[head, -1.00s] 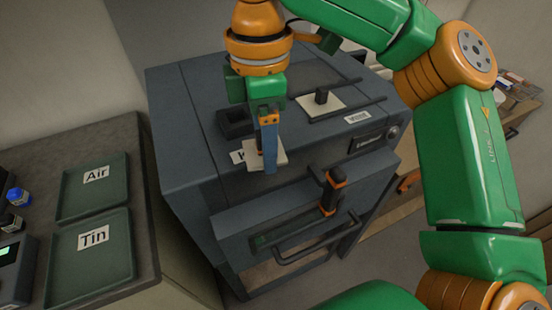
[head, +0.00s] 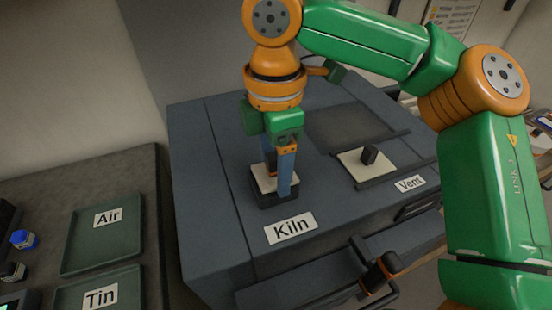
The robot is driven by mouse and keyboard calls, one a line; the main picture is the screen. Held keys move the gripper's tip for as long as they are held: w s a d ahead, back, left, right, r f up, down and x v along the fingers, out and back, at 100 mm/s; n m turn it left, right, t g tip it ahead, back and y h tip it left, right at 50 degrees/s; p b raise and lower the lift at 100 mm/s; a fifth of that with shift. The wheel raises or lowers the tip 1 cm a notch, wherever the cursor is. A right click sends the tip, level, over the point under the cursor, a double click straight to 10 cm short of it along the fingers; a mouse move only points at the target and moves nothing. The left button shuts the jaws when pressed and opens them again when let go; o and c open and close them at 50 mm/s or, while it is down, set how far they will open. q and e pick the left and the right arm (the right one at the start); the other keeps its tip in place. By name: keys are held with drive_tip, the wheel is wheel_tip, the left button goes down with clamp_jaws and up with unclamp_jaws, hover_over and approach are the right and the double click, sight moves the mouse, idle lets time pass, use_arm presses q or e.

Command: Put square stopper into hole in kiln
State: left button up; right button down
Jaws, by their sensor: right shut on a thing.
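The kiln (head: 215,240) is a dark blue-grey box with a label reading "Kiln" on its top. A raised dark square collar (head: 277,203) stands on the top behind that label, and its opening is hidden. My right gripper (head: 280,180) points down over the collar, shut on the square stopper. The stopper (head: 262,178) is a pale square plate with a dark handle, mostly hidden behind the fingers. The plate is at the collar's top; I cannot tell whether it is seated or just above. My left gripper is not in view.
A second pale square plate with a dark knob (head: 362,165) lies between rails beside the "Vent" label (head: 410,184). A handle (head: 380,272) is on the kiln's front. Green trays labelled "Air" (head: 103,245) and "Tin" (head: 75,298) lie on the left counter.

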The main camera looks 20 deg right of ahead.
drive_tip(key=shift+w+f, duration=0.2)
drive_tip(key=shift+f, duration=0.05)
drive_tip(key=shift+w+d+f, duration=0.1)
drive_tip(key=shift+w+f, duration=0.5)
drive_tip(key=shift+w, duration=0.15)
drive_tip(key=shift+s+f, duration=0.1)
drive_tip(key=shift+f, duration=0.05)
drive_tip(key=shift+s+f, duration=0.15)
drive_tip(key=shift+f, duration=0.25)
unclamp_jaws()
drive_tip(key=r, duration=0.7)
drive_tip(key=shift+w, duration=0.2)
drive_tip(key=shift+r, duration=0.2)
drive_tip(key=shift+w, duration=0.2)
